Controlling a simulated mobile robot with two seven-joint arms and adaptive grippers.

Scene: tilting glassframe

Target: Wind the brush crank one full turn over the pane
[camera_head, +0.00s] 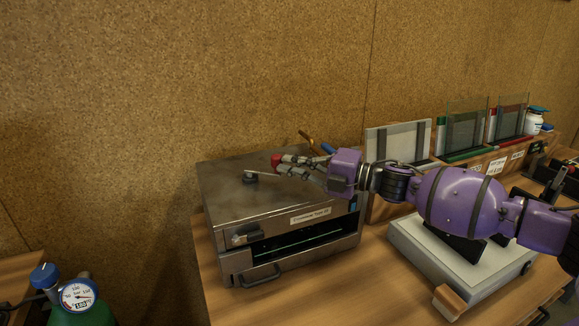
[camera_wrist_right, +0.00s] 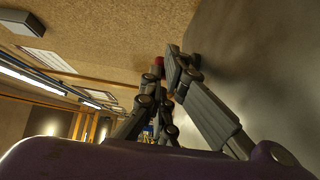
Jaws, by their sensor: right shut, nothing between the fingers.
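A grey metal box (camera_head: 225,205) with a front slot stands on the wooden bench. The brush crank's dark hub (camera_head: 250,178) sits on its lid, and a thin arm runs from it to the right. A red knob (camera_head: 276,160) shows at my right fingertips and also in the right wrist view (camera_wrist_right: 158,62). A thin greenish edge, seemingly the pane (camera_head: 300,243), shows inside the slot. My right gripper (camera_head: 283,165) is shut and empty above the lid, its tips beside the red knob; I cannot tell whether they touch. My left gripper is not in view.
Behind my right arm stands a wooden rack (camera_head: 380,208) with framed panes and small bottles. A pale flat device (camera_head: 440,265) lies under my forearm. A round gauge (camera_head: 78,295) is at lower left. The cork wall closes the back.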

